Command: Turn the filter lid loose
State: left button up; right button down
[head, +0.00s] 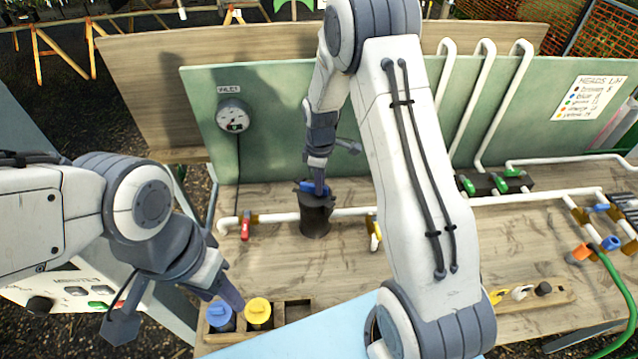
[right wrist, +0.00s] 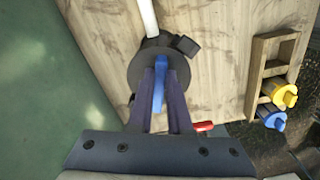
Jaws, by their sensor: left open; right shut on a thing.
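The black filter housing (head: 315,222) stands upright in the white pipe line on the wooden bench. Its lid is on top and has a blue grip bar (head: 312,187). My right gripper (head: 318,183) reaches down from above and is shut on the blue bar. In the right wrist view, the two fingers (right wrist: 160,95) close on either side of the blue bar (right wrist: 158,78), with the dark lid (right wrist: 140,64) around it. My left gripper (head: 228,292) is open and empty, low at the left, close by the blue cartridge (head: 220,316).
A wooden rack (head: 292,305) at the front holds the blue cartridge and a yellow cartridge (head: 258,311), with an empty slot on the right. A gauge (head: 232,118) hangs on the green panel.

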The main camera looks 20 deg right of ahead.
jog(key=n, duration=0.2)
jog(key=shift+w+d+n, duration=0.1)
jog(key=shift+w+n, duration=0.1)
jog(key=shift+n, duration=0.2)
jog(key=c, duration=0.8)
grip_release()
jog(key=shift+o, duration=0.2)
notch_tip(320, 180, up, 10)
jog(key=r+b, duration=0.1)
jog(key=b, duration=0.2)
jog(key=s+a+m+b, duration=0.3)
jog(key=s+a+b, duration=0.1)
jog(key=s+a, duration=1)
jog(key=s+a+f+m+b, duration=0.1)
jog(key=s, duration=0.6)
jog(key=s+a+f+m+y+b, duration=0.1)
jog(key=s+a+f+m, duration=0.1)
jog(key=s, duration=0.6)
jog(key=shift+b, duration=0.4)
